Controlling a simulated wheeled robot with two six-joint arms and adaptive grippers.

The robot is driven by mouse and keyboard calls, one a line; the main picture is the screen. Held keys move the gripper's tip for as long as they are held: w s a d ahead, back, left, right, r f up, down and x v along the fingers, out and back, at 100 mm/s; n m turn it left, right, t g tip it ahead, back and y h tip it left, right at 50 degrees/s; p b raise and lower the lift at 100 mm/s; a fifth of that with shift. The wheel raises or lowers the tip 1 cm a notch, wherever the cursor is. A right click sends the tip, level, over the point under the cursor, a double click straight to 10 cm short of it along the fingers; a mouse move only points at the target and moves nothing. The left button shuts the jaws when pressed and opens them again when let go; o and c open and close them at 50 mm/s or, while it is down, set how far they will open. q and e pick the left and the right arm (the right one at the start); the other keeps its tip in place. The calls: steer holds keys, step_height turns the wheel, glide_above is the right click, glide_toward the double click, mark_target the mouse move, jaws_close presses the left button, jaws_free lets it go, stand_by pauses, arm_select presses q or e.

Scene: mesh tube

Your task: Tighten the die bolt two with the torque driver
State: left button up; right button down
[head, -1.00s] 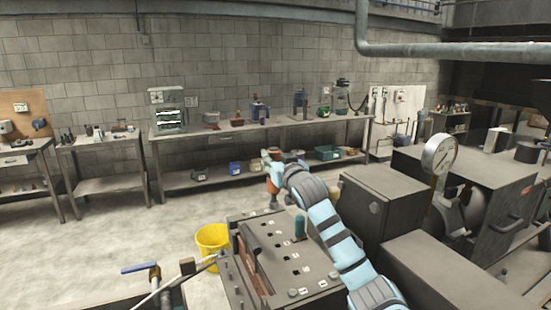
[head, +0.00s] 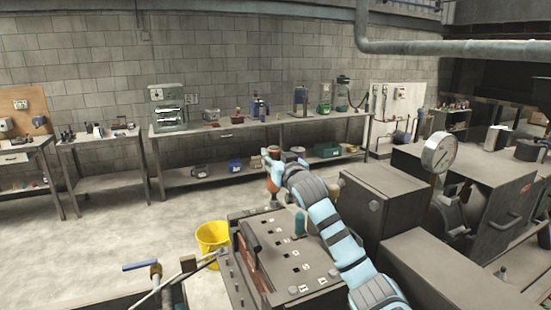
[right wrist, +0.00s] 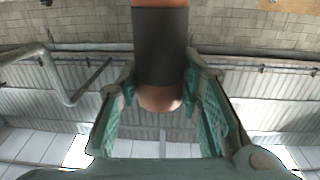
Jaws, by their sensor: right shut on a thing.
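My right gripper (right wrist: 160,82) is shut on the torque driver (right wrist: 160,45), which shows in the right wrist view as a dark grey cylinder with orange-copper ends between the teal finger pads. In the head view the orange driver (head: 272,166) stands near upright at the end of my blue right arm, beyond the far edge of the die block (head: 258,268). The block is a grey box with several small dark slots and pale labels on top. I cannot tell which spot is die bolt two. My left gripper is not in view.
A teal knob (head: 300,223) stands on the block's far right part. A dark box (head: 375,205) and a dial gauge (head: 438,152) are to the right. A yellow bucket (head: 212,237) stands on the floor left of the block. A long workbench (head: 250,128) runs along the wall.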

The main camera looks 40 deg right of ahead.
stand_by(0.3)
steer(key=shift+w+d+r, duration=0.1)
steer(key=shift+d+r, duration=0.05)
steer(key=shift+r, duration=2.9)
